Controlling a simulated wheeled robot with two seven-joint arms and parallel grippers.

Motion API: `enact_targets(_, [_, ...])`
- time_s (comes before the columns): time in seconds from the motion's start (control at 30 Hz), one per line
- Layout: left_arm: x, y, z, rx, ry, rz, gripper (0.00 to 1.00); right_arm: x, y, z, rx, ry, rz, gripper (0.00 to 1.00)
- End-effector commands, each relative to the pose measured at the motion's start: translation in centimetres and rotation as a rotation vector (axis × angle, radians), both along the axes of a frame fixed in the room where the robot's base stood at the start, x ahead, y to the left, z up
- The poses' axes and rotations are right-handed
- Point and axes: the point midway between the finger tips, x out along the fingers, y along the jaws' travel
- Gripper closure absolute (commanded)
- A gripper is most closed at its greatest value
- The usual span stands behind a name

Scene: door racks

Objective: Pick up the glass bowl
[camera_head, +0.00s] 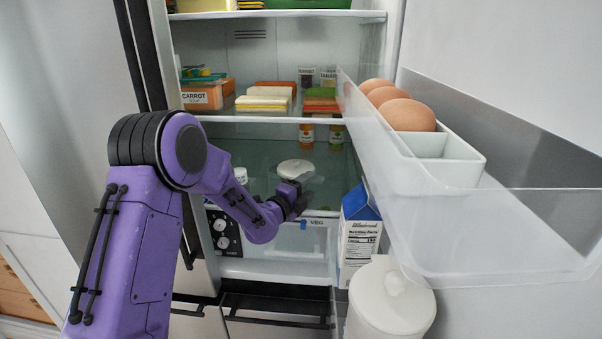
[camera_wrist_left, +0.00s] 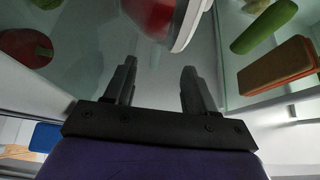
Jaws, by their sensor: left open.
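A round container with a white lid (camera_head: 296,168), which I take to be the glass bowl, stands on the refrigerator's glass shelf. In the left wrist view the bowl (camera_wrist_left: 150,14) shows at the top edge, clear with something red inside and a pale rim, partly cut off. My left gripper (camera_head: 302,187) reaches into the refrigerator just in front of the bowl. In the wrist view its two fingers (camera_wrist_left: 159,70) are apart with nothing between them, and the bowl lies beyond their tips. My right gripper is not in view.
The open door's clear rack (camera_head: 500,235) holds eggs (camera_head: 408,114) in a white tray at the right. Below stand a milk carton (camera_head: 359,235) and a white lidded jar (camera_head: 391,298). A shelf with food packs (camera_head: 262,103) is above the bowl. A small white jar (camera_head: 240,175) stands left.

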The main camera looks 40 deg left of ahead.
Motion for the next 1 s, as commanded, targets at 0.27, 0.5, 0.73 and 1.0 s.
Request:
enact_targets(0.27, [3.5,0.9,0.3,-0.001,0.001,0.012,0.45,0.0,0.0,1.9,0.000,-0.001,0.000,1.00])
enact_targets(0.5, [6.8,0.8,0.1,-0.001,0.001,0.010,0.45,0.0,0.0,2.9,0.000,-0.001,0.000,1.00])
enact_targets(0.73, [6.9,0.7,0.0,-0.002,0.001,0.009,0.51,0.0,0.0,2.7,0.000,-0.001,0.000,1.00])
enact_targets(1.0, [6.9,0.7,0.0,-0.001,0.000,0.008,1.00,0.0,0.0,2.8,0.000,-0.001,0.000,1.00])
